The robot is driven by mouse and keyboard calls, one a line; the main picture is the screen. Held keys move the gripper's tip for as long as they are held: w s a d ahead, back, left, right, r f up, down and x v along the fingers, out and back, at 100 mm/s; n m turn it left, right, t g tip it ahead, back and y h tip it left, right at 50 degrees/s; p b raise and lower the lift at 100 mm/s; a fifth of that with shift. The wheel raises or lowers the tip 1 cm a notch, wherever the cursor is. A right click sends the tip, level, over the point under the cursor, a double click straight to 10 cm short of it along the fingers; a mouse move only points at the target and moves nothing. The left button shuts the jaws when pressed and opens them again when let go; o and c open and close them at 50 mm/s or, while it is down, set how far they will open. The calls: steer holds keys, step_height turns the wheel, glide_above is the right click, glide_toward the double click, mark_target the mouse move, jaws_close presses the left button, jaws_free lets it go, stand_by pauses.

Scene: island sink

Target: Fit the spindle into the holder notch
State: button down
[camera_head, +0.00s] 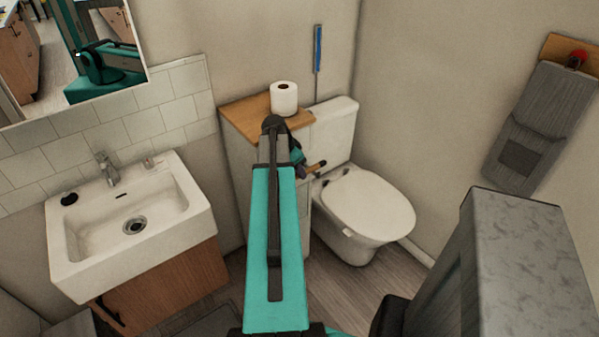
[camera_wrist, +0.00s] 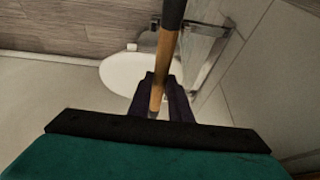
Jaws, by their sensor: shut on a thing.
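The spindle is a wooden rod with a dark end. In the wrist view the spindle (camera_wrist: 166,60) runs from the top edge down between the dark fingers of my gripper (camera_wrist: 163,100), which is shut on it. In the head view the spindle (camera_head: 314,168) sticks out to the right of my gripper (camera_head: 298,157), in front of the cabinet and beside the toilet. A shiny metal frame, seemingly the holder (camera_wrist: 210,42), shows just right of the spindle in the wrist view. I cannot make out its notch, or whether the spindle touches it.
A toilet roll (camera_head: 284,98) stands on the cabinet's wooden top (camera_head: 240,115). The toilet (camera_head: 368,203) is close on the right and also shows in the wrist view (camera_wrist: 125,76). A sink (camera_head: 130,223) is at the left. A grey holder with a red-topped item hangs at far right.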

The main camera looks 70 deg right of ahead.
steer(key=shift+f, duration=0.8)
steer(key=shift+f, duration=0.15)
steer(key=c, duration=1.6)
jaws_free()
steer(key=shift+b+v, duration=0.8)
steer(key=shift+v, duration=5.4)
